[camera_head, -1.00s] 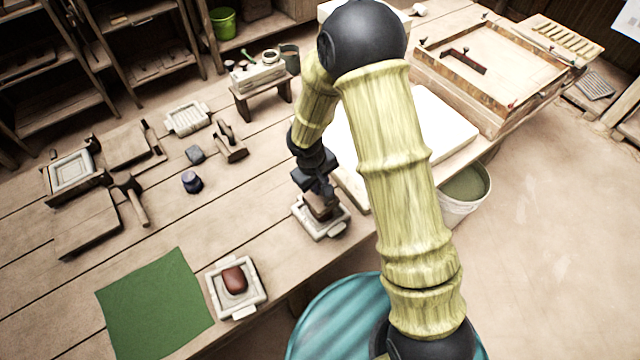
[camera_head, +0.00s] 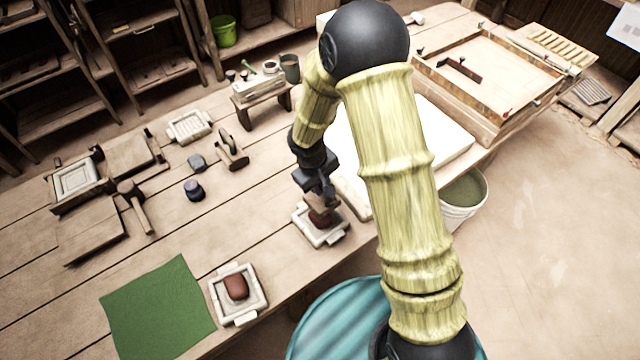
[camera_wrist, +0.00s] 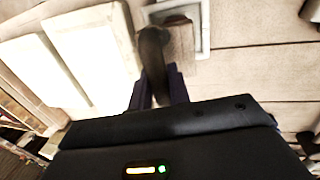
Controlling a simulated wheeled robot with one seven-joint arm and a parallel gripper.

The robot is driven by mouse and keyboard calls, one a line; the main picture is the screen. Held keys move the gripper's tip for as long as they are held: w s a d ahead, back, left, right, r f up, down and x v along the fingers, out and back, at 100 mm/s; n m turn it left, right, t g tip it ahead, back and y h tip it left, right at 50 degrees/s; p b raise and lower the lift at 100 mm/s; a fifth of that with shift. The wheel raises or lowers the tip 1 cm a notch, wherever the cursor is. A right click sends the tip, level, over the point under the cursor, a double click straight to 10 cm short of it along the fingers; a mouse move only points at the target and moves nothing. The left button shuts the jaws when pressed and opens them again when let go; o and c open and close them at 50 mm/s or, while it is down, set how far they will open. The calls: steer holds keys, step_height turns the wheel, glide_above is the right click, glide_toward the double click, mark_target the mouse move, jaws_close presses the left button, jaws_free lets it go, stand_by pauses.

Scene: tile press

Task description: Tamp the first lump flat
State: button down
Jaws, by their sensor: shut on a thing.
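My gripper (camera_head: 316,188) is shut on a tamper, a brown block with a dark arched handle (camera_wrist: 152,48) that rises between the fingers in the wrist view. It hangs over a pale square mould (camera_head: 306,229) at the table's right edge; the mould's rim shows in the wrist view (camera_wrist: 206,28). A reddish-brown clay lump (camera_head: 322,218) lies in this mould, partly hidden by the tamper. I cannot tell whether the tamper touches it. A second reddish lump (camera_head: 236,287) sits rounded in another pale mould (camera_head: 258,306) near the front.
A green cloth (camera_head: 155,310) lies left of the front mould. A white slab (camera_head: 440,135) and a bucket (camera_head: 465,195) are at the right.

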mark_target(320, 197)
step_height(320, 197, down, 7)
steer(key=b, duration=0.6)
steer(key=shift+f+b, duration=0.15)
steer(key=shift+b, duration=0.25)
step_height(320, 197, up, 7)
steer(key=p, duration=0.5)
steer(key=shift+p, duration=0.4)
steer(key=shift+s+a+f+b, duration=0.25)
steer(key=shift+a+f+b, duration=0.2)
steer(key=shift+b, duration=0.3)
steer(key=shift+s+a, duration=0.1)
steer(key=shift+a, duration=0.1)
steer(key=shift+d, duration=0.1)
